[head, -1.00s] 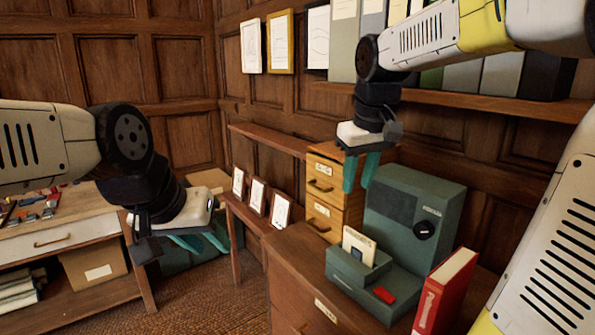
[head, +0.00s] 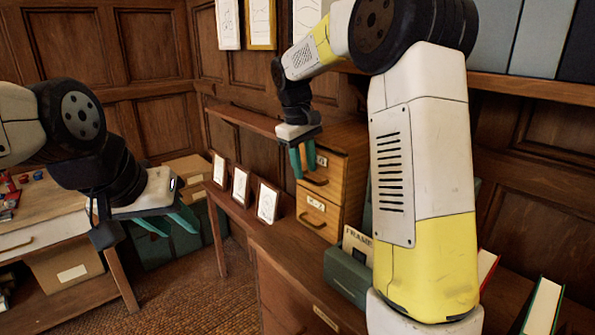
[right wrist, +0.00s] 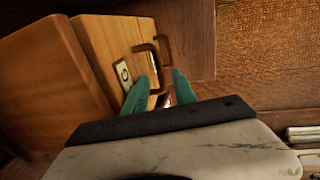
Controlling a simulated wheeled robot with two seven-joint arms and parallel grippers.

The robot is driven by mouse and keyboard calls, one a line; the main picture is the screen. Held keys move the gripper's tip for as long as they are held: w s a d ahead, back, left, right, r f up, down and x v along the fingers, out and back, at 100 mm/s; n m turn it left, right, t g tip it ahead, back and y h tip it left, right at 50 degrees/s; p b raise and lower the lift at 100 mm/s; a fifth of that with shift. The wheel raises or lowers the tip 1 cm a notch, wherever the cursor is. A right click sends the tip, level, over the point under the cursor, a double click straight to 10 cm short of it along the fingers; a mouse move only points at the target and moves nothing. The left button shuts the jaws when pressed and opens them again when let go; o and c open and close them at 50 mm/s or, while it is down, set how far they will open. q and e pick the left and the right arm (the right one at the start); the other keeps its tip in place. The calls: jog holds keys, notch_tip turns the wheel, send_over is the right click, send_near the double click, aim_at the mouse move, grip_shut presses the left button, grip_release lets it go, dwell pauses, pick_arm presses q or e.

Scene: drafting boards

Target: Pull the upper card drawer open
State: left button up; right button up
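The small wooden card cabinet (head: 349,170) stands on the brown counter, with its two drawers one above the other. The upper card drawer (head: 328,163) looks closed and has a white label and a dark pull handle (head: 314,182). My right gripper (head: 302,162) is open and empty, pointing down in front of the upper drawer. In the right wrist view its teal fingers (right wrist: 162,77) are apart, with the upper handle (right wrist: 152,62) just beyond their tips; contact cannot be told. The lower drawer (head: 318,212) also looks closed. My left gripper (head: 170,224) is open and empty, away to the left.
A green box (head: 347,276) with cards stands on the counter (head: 283,252), partly behind my right arm. Red and green books stand to the right. Three framed cards (head: 240,186) stand on a narrow side table to the left. A wall shelf holds binders above.

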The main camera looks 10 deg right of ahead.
jog(key=shift+d+f, duration=0.15)
jog(key=shift+f, duration=0.7)
grip_shut()
dwell(0.8)
